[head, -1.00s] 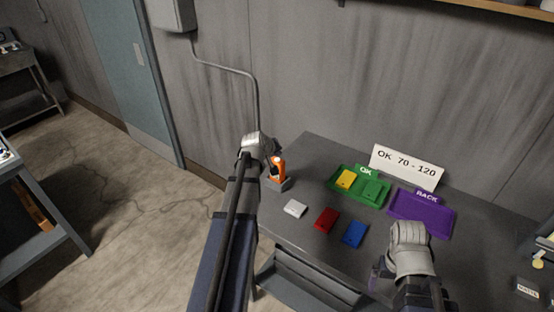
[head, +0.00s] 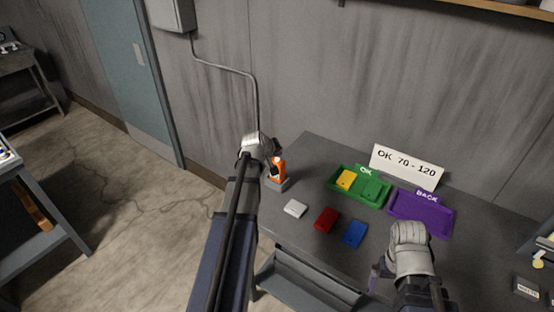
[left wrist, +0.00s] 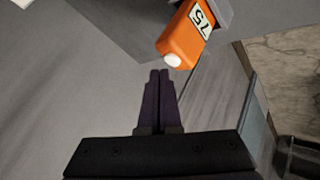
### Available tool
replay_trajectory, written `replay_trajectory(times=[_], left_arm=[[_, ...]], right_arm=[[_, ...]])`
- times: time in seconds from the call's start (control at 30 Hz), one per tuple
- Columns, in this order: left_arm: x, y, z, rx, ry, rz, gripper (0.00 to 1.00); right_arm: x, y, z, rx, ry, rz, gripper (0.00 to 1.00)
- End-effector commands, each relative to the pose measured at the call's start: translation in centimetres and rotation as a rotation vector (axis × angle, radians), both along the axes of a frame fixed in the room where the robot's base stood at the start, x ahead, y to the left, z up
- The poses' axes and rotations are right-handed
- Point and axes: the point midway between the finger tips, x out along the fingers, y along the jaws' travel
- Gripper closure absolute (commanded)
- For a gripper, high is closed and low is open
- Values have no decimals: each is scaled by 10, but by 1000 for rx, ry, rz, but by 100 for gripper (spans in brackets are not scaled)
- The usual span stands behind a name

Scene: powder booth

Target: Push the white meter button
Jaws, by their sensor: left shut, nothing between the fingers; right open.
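The orange meter (head: 278,169) stands in a grey holder (head: 276,184) at the left end of the table. In the left wrist view the meter (left wrist: 184,38) shows a pale display that seems to read 75 and a white button (left wrist: 173,60) at its near end. My left gripper (left wrist: 159,73) is shut and empty, its tips close beside the white button; I cannot tell if they touch. In the head view my left gripper (head: 266,154) is just left of the meter. My right gripper (head: 408,232) is open over the table's front right, its fingers mostly hidden.
White (head: 295,208), red (head: 327,220) and blue (head: 354,234) pieces lie in front. A green OK tray (head: 339,191) holds a yellow and a green piece. A purple tray (head: 436,226) marked BACK and a sign (head: 407,167) reading OK 70 - 120 stand behind.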

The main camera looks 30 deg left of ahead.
Motion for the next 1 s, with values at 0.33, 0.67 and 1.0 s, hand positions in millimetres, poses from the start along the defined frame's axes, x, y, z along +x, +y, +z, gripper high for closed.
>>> replay_trajectory(times=[0.33, 0.67, 1.0], left_arm=[[0, 0, -9, 0, 0, 0, 100], [0, 0, -9, 0, 0, 0, 100], [0, 0, -11, 0, 0, 0, 100]], right_arm=[[0, 0, -9, 0, 0, 0, 0], [0, 0, -9, 0, 0, 0, 0], [0, 0, -11, 0, 0, 0, 0]])
